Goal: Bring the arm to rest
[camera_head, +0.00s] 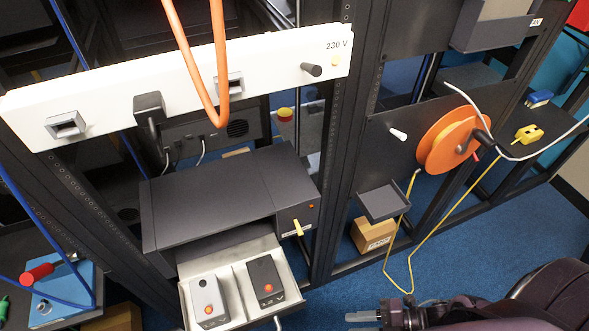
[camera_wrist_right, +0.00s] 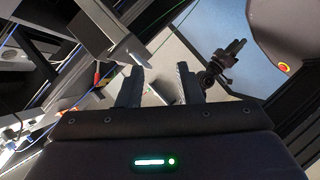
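My right arm comes in at the bottom right of the head view, with its gripper (camera_head: 366,318) low in front of the racks, apart from them. In the right wrist view the right gripper (camera_wrist_right: 158,86) has its two dark fingers spread, with nothing between them. The winch's orange drum (camera_head: 447,143) with its dark crank is on the right rack panel, well above and beyond this gripper. A yellow cord (camera_head: 437,228) hangs below the drum in a loop. I do not see my left gripper in the head view.
A white 230 V panel (camera_head: 200,75) with an orange cable crosses the left rack. A dark box (camera_head: 215,195) sits above a pulled-out tray (camera_head: 237,300) with two handheld devices. A cardboard box (camera_head: 372,235) stands beneath a small shelf. Blue floor (camera_head: 470,250) is open before the right rack.

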